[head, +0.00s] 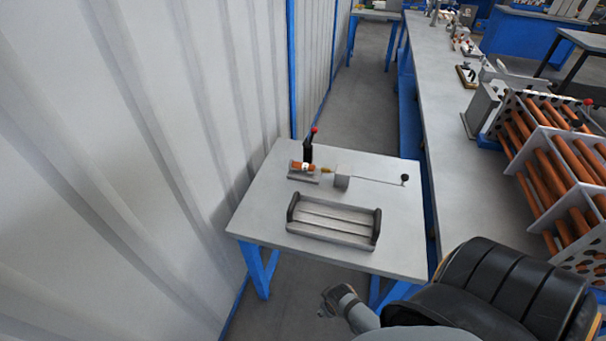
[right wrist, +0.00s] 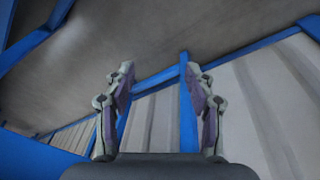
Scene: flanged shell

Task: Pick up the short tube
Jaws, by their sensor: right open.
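A short orange-brown tube (head: 303,167) lies in a small fixture (head: 304,178) near the back of a light grey table, beside a clamp with a red-tipped black handle (head: 309,146). A gripper, which appears to be my right one (head: 327,304), is small at the bottom of the head view, in front of the table and well away from the tube. In the right wrist view my right gripper (right wrist: 160,78) is open, with nothing between its fingers. The tube is not seen there. My left gripper is not in view.
A grey tray with dark ends (head: 331,221) sits on the table's front half. A block (head: 342,182) with a rod ending in a black knob (head: 404,178) lies right of the fixture. A corrugated wall (head: 150,130) stands left. A rack of long tubes (head: 550,165) is at right.

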